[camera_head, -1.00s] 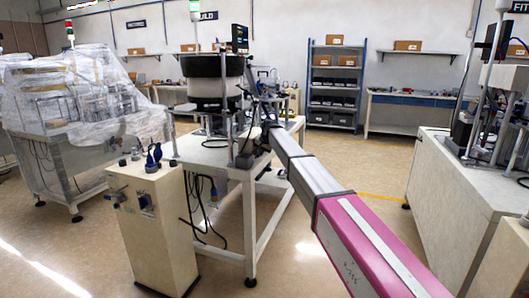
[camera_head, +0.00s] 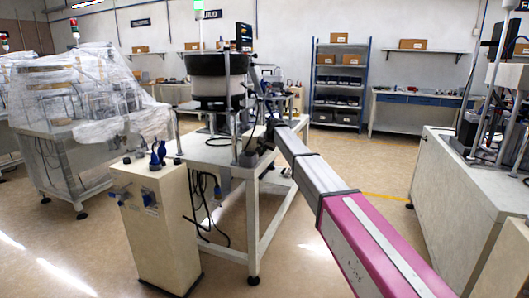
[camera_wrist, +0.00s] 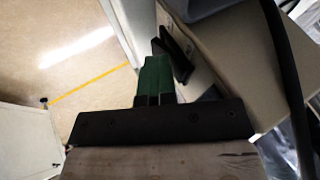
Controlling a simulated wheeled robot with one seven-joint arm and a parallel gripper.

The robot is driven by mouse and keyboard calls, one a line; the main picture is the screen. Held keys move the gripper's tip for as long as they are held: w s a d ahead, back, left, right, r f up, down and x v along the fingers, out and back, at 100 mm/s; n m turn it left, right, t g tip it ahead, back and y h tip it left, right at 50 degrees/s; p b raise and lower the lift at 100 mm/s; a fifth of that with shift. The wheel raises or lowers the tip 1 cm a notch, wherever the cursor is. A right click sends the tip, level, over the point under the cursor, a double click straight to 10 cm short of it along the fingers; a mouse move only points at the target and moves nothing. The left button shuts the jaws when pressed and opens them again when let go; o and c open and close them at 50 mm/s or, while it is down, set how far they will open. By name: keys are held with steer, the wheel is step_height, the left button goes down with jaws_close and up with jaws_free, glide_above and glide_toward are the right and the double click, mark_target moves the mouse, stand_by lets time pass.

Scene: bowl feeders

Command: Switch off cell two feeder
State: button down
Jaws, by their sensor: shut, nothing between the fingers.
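A bowl feeder with a dark bowl (camera_head: 216,88) stands on a white-topped table (camera_head: 207,153) in the centre of the head view. A beige control cabinet (camera_head: 160,235) stands in front at left, with a small dark switch (camera_head: 148,199) on its front. No cell number is legible. My arm reaches from lower right to the table's right part. My gripper is small and dark there. In the wrist view my gripper (camera_wrist: 156,66) shows green fingers, shut and empty, close to a beige surface (camera_wrist: 232,50). The switch cannot be made out in that view.
Plastic-wrapped equipment (camera_head: 75,90) stands at left. A white bench (camera_head: 455,185) with equipment stands at right. Blue-grey shelving (camera_head: 338,85) is at the back. A dark cable (camera_wrist: 285,70) curves beside my gripper. The floor right of the table is open.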

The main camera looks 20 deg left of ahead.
steer(key=shift+a+r, duration=0.1)
steer(key=shift+r, duration=0.3)
steer(key=d+v, duration=0.2)
steer(key=v, duration=1.1)
steer(key=shift+w+f, duration=0.4)
steer(key=shift+s, duration=0.1)
